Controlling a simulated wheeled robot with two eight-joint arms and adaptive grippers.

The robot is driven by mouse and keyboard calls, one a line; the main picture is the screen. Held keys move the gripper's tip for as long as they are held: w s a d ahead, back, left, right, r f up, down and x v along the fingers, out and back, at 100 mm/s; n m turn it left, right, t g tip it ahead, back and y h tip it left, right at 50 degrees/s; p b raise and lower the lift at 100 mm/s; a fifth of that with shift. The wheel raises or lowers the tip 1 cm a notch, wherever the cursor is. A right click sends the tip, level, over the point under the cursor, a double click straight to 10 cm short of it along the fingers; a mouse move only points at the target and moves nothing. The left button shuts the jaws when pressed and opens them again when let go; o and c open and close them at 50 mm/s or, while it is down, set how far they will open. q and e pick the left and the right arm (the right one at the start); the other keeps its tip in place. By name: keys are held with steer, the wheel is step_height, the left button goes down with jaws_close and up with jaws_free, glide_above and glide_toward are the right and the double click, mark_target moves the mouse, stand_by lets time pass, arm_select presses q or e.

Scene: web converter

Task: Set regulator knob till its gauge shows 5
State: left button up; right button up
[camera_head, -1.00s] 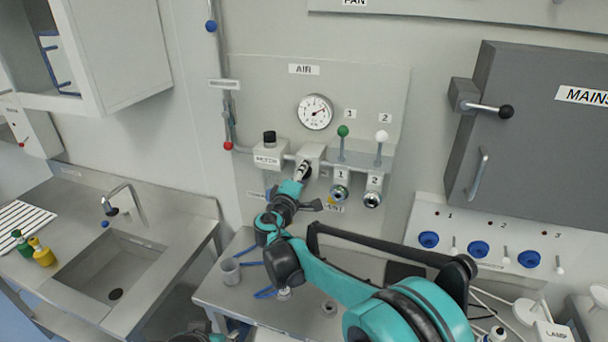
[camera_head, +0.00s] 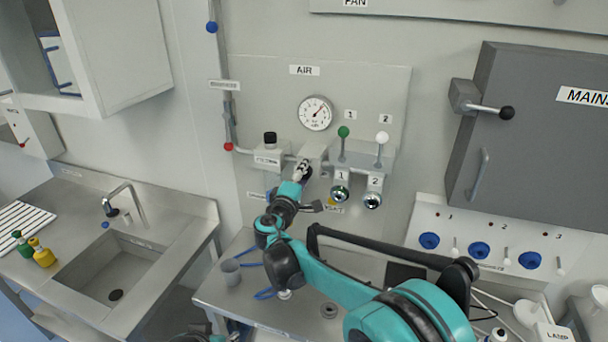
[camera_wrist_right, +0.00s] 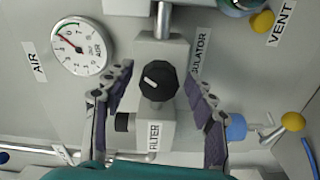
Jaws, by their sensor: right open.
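The black regulator knob (camera_wrist_right: 158,82), with a white mark on its face, faces my right wrist camera. My right gripper (camera_wrist_right: 158,105) is open, with one finger on each side of the knob and gaps visible between. In the head view the right gripper (camera_head: 304,172) is at the regulator block (camera_head: 315,150) and hides the knob. The round white gauge (camera_head: 315,112) is above the block, its needle pointing up and right. The gauge (camera_wrist_right: 82,46) also shows in the right wrist view; its figures are too small to read surely.
The filter block (camera_head: 268,157) with a black top stands left of the regulator. Green (camera_head: 344,132) and white (camera_head: 382,137) ball levers stand to the right. A yellow knob (camera_wrist_right: 293,121) shows near the right finger.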

steer(key=v, duration=1.2)
steer(key=shift+w, duration=0.1)
steer(key=s+d+f+m+g+b, duration=0.3)
steer(key=s+d+f, duration=0.25)
steer(key=d, duration=0.45)
steer(key=s+d+f+m+g+b, duration=0.3)
steer(key=s+d+f+g+b, duration=0.15)
steer(key=d+f, duration=0.35)
steer(key=s+d+f+m+g+y+b, duration=0.2)
steer(key=s+f+m+y+b, duration=0.3)
steer(key=s+f, duration=1)
steer(key=s+d+m+b, duration=0.1)
steer(key=s, duration=0.2)
steer(key=shift+s+d+m+y, duration=0.25)
steer(key=shift+s+m+y, duration=0.05)
steer(key=shift+s+m, duration=0.1)
